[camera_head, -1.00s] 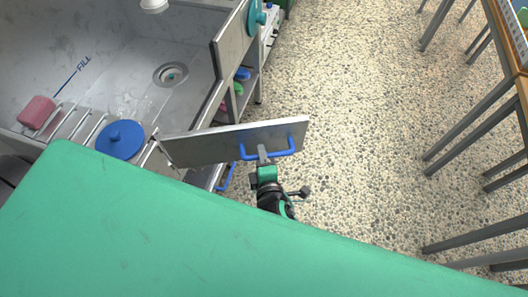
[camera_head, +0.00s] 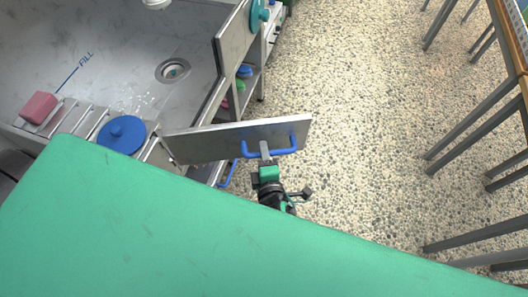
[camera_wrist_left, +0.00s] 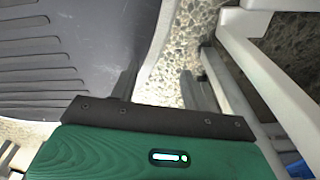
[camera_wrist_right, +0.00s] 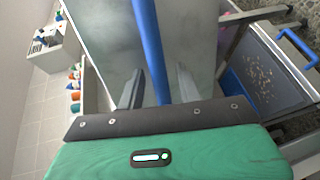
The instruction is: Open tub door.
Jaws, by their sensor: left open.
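The tub door (camera_head: 215,142) is a grey metal panel that stands swung out from the front of the tub (camera_head: 150,45), with a blue bar handle (camera_head: 270,153) on its face. My right gripper (camera_head: 265,150) is at this handle. In the right wrist view, the blue handle (camera_wrist_right: 149,45) runs between the two fingers of my right gripper (camera_wrist_right: 160,88). The fingers are spread, with a small gap on each side of the bar. My left gripper (camera_wrist_left: 158,92) is open and empty in the left wrist view; the head view does not show it.
A green surface (camera_head: 200,225) covers the lower part of the head view. A blue round lid (camera_head: 121,136) and a pink sponge (camera_head: 38,107) lie at the tub's near side. Speckled floor right of the door is clear up to the grey table legs (camera_head: 470,125).

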